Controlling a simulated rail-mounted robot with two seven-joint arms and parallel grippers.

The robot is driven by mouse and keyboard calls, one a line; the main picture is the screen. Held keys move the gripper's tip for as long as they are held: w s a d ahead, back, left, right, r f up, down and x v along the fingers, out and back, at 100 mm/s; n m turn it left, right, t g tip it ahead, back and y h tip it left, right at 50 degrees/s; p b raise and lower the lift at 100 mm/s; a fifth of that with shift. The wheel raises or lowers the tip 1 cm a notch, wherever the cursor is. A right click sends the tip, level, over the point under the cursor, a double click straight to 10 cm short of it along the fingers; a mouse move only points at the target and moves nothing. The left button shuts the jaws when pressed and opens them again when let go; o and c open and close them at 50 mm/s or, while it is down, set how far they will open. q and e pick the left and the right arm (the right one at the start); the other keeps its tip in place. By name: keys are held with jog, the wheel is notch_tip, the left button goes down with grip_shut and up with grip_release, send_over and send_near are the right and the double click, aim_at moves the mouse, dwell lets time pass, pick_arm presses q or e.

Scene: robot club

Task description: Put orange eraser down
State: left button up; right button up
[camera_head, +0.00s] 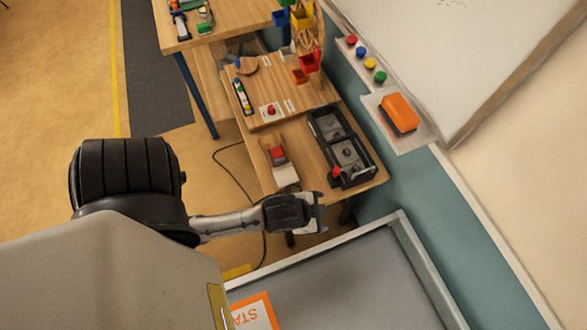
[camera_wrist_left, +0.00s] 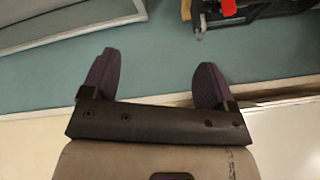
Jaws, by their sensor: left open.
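The orange eraser (camera_head: 399,113) lies on the white ledge (camera_head: 411,142) below the whiteboard, at the upper right in the head view. My left gripper (camera_head: 318,211) is near the front edge of the wooden table, well apart from the eraser, below and left of it in the picture. In the left wrist view my left gripper (camera_wrist_left: 155,78) is open and empty, with its two dark fingers wide apart over the teal wall. The eraser is not in the wrist view. My right gripper does not show.
Several coloured magnets (camera_head: 370,64) sit beside the eraser. A dark tray (camera_head: 369,171) stands on the wooden table (camera_head: 310,186). A grey arena with a light rim (camera_head: 417,262) lies in front, with an orange-edged start label (camera_head: 254,314). A whiteboard (camera_head: 470,45) rises behind the ledge.

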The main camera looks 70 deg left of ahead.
pick_arm(q)
jog(key=s+f+n+g, duration=0.1)
jog(key=s+f+g, duration=0.1)
jog(key=s, duration=0.6)
jog(key=shift+s+d+n+g+h, duration=0.2)
jog(key=shift+d+n+g+h, duration=0.15)
jog(key=shift+g, duration=0.55)
notch_tip(320, 180, up, 14)
jog(key=p, duration=1.3)
jog(key=shift+f+p, duration=0.15)
jog(key=shift+p, duration=0.2)
jog(key=shift+o, duration=0.5)
